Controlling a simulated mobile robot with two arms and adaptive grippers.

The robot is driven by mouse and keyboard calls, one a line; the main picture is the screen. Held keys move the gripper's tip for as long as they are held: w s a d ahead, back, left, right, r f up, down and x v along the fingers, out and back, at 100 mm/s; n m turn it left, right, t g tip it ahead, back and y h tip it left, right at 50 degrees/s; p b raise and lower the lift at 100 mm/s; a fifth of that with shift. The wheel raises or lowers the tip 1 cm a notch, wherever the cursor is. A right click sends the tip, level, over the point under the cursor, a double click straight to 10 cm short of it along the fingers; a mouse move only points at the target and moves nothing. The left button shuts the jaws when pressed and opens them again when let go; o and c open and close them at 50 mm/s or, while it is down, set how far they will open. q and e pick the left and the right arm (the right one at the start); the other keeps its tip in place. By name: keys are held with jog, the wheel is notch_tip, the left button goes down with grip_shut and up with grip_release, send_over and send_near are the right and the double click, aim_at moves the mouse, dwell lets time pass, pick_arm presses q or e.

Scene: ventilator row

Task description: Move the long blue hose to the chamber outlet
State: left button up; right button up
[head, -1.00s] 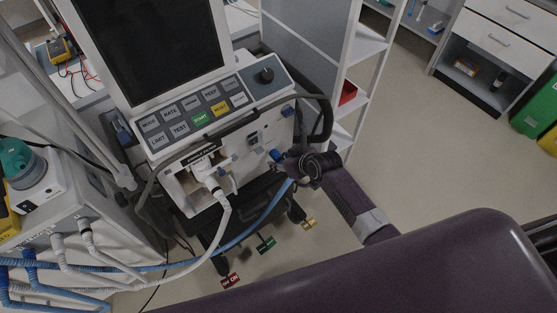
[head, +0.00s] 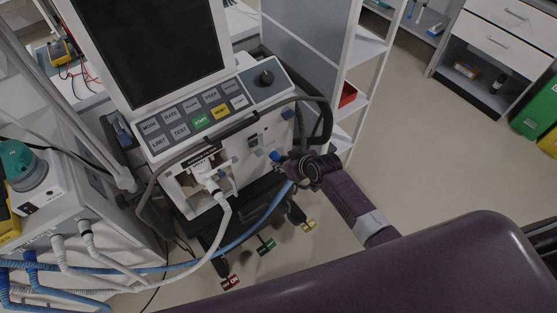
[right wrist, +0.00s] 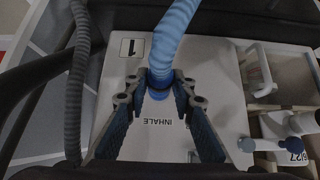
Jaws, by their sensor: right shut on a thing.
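The long blue hose (head: 262,217) runs from the ventilator's front down and left across the view to the left edge. My right gripper (head: 285,166) is at the lower right of the ventilator front. In the right wrist view my right gripper (right wrist: 159,82) is shut on the hose's blue end cuff (right wrist: 160,90), just by the panel marked INHALE. I cannot tell whether the cuff is still seated on a port. A teal domed part (head: 18,160), possibly the chamber, sits on the white unit at the left; its outlet is not clear. My left gripper is not in view.
The ventilator (head: 200,120) has a white hose (head: 222,215) at its front and a dark rail around it. More white and blue hoses crowd the lower left. A white shelf (head: 355,75) stands behind to the right. The floor at right is open.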

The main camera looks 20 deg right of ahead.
jog(key=shift+s+d+f, duration=0.1)
jog(key=shift+s, duration=0.15)
grip_shut()
jog(key=shift+s+d+p, duration=0.3)
jog(key=shift+s+p, duration=0.2)
jog(key=shift+s, duration=0.3)
jog(key=shift+s+d+p, duration=0.25)
jog(key=shift+s+p, duration=0.3)
jog(key=shift+s, duration=0.2)
jog(key=shift+s+d+p, duration=0.3)
jog(key=shift+s+p, duration=0.2)
jog(key=shift+s, duration=0.3)
jog(key=shift+r, duration=0.2)
